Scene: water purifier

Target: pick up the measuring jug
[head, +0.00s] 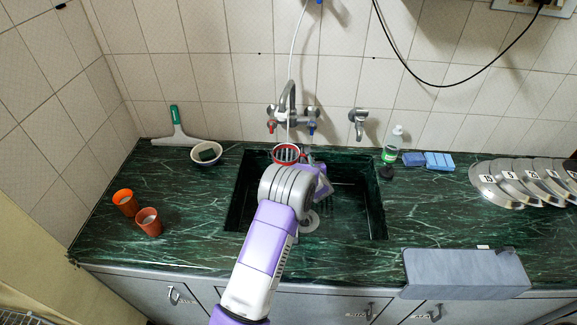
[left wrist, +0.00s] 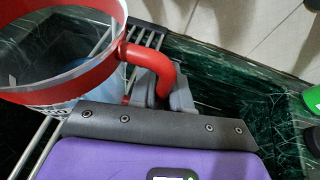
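The measuring jug (head: 287,153) has a red rim and shows at the back of the sink, below the tap. In the left wrist view the clear jug (left wrist: 62,95) fills the upper left, with its red handle (left wrist: 150,60) reaching toward my gripper. My left gripper (left wrist: 165,92) has its grey fingers close on both sides of the handle and appears shut on it. In the head view my left gripper (head: 309,178) is partly hidden by my own wrist. The jug's base is hidden. My right gripper is not in view.
The green marble counter has a dark sink (head: 350,205) in it. Orange cups (head: 149,222), a bowl (head: 206,153) and a squeegee (head: 177,130) are at left.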

